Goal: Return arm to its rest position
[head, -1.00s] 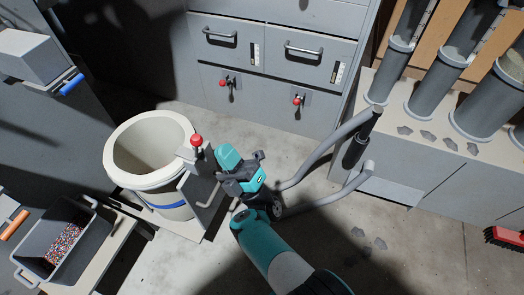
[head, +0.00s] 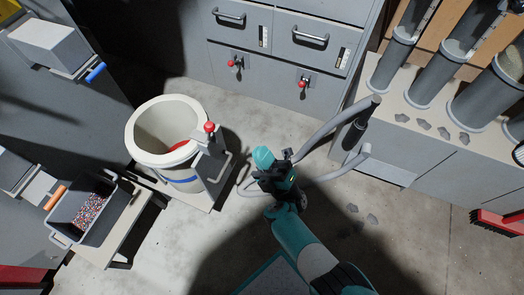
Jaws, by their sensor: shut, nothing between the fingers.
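My arm comes up from the bottom of the head view in teal and pale grey. My gripper (head: 272,168) is at its far end, to the right of the white bucket (head: 141,157) and apart from it. The gripper looks small and dark here, its fingers partly hidden by the teal housing; it is shut with nothing visible in it. The bucket has a blue band, and something red shows inside it.
A red-knobbed lever post (head: 209,128) stands at the bucket's right side. A grey bin of coloured granules (head: 92,207) is at the left. Grey drawers (head: 305,42) stand behind. Grey tubes (head: 436,75) stand on the right bench.

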